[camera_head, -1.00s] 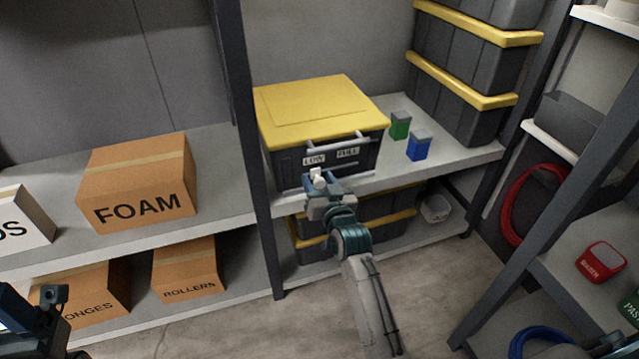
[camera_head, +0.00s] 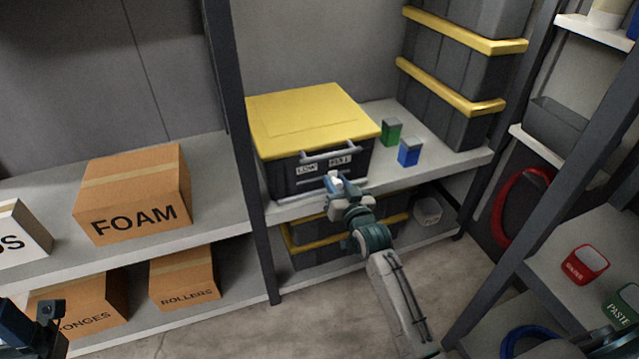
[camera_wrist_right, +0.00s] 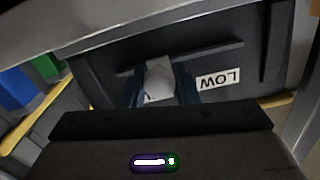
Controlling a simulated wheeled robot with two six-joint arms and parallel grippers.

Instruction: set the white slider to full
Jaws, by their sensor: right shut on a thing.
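The white slider (camera_head: 335,180) is on the front of a black bin with a yellow lid (camera_head: 310,118). A LOW label (camera_head: 306,169) and a FULL label (camera_head: 340,161) are on the bin front; the slider is below FULL, slightly to its left. My right gripper (camera_head: 337,186) is shut on the slider. In the right wrist view the slider (camera_wrist_right: 158,82) is between the fingers, near the left end of a dark track (camera_wrist_right: 215,55). The LOW label (camera_wrist_right: 218,79) is upside down there; FULL is mostly hidden. My left gripper (camera_head: 45,312) is at the lower left, its jaws unclear.
A green box (camera_head: 391,131) and a blue box (camera_head: 409,152) stand right of the bin on the shelf. A shelf post (camera_head: 240,150) is close on the bin's left. Stacked bins (camera_head: 450,95) stand behind right. A FOAM carton (camera_head: 130,190) is on the left shelf.

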